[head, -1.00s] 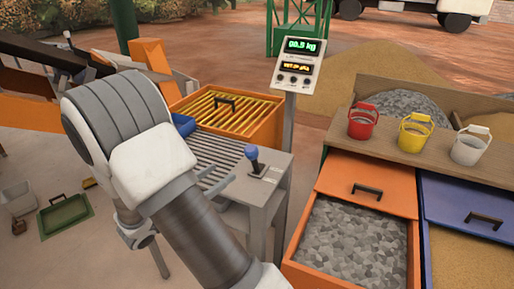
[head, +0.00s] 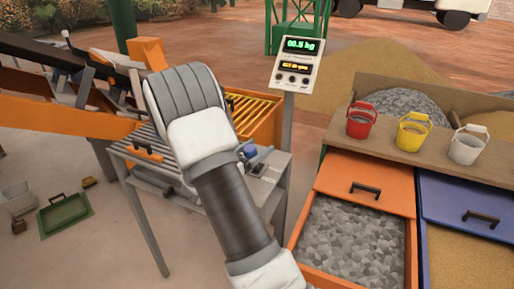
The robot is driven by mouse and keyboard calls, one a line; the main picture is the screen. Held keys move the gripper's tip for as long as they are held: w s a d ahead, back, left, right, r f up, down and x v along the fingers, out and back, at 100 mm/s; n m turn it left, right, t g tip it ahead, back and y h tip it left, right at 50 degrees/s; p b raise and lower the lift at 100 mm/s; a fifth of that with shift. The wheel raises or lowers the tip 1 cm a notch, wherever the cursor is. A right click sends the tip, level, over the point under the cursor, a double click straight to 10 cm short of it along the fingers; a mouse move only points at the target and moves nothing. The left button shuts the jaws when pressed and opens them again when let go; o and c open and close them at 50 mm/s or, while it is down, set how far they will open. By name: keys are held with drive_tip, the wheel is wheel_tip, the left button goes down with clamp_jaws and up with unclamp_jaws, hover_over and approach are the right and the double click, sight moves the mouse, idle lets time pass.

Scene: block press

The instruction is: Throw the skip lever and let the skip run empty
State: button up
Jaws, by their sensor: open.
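Two levers show in the head view, and I cannot tell from the picture which one is the skip lever. A blue-knobbed lever (head: 248,151) stands on the right end of the grey roller table, close beside my arm's outline. A white-knobbed lever (head: 66,35) stands at the far left, above the dark chute (head: 40,52) of the orange machine. The skip cannot be told apart for certain from the orange machine parts there. My arm crosses the middle of the view. My gripper is not visible.
The grey roller table (head: 135,155) is partly behind my arm, as is the orange bin with yellow bars (head: 265,112). A scale display (head: 297,62) stands behind. Red (head: 361,122), yellow (head: 415,132) and white (head: 467,147) buckets stand on a shelf above an open gravel drawer (head: 350,240).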

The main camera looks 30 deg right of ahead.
clamp_jaws()
idle(0.5)
